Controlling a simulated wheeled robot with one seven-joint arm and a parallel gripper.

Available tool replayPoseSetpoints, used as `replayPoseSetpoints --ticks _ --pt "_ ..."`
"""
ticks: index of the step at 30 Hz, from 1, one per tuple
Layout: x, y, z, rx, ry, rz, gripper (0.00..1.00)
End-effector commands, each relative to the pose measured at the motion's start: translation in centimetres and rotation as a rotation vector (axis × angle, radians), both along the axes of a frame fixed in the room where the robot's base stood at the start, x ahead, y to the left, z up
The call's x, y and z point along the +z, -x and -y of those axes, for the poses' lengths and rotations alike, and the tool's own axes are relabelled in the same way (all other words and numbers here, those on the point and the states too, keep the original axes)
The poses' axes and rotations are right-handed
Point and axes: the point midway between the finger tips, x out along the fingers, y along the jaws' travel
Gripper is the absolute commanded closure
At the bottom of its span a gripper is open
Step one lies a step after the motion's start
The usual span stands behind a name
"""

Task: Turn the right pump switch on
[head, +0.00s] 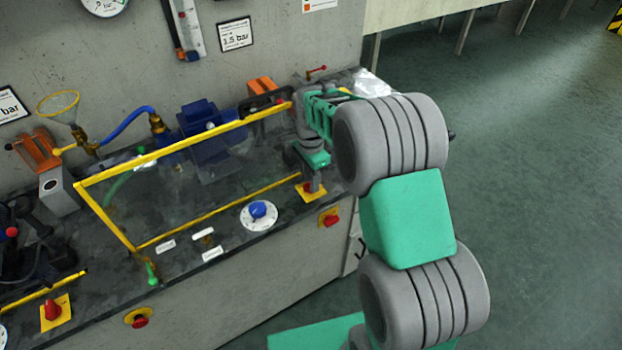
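The right pump switch shows as a yellow plate (304,197) on the dark bench top, near the right end of the front edge. Its knob is mostly hidden by my gripper (314,187). My gripper points down right over this switch, with its grey fingers at or very near the knob. I cannot tell whether the fingers touch it or how wide they are. A similar switch, a red knob on a yellow plate (54,311), stands at the far left of the bench.
A clear guard with a yellow frame (140,168) stands left of my gripper, before a blue pump (208,132). A blue dial (258,211) sits left of the switch. Red buttons on yellow rings (329,217) (139,318) are on the bench front. Open floor (545,180) lies right.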

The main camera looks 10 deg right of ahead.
Motion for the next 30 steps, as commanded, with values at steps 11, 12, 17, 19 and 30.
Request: replayPoseSetpoints --ticks 11,12,17,19,30 --pt "0.7 0.0 0.0 0.0 0.0 0.001 0.64" --pt "1.3 0.0 0.0 0.0 -0.001 0.002 0.64" --pt "4.6 -0.1 0.0 0.0 0.0 0.004 0.64" --pt "5.9 -0.1 0.0 0.001 0.0 0.003 0.64" --pt "7.8 0.0 0.0 0.001 0.0 -0.001 0.64"
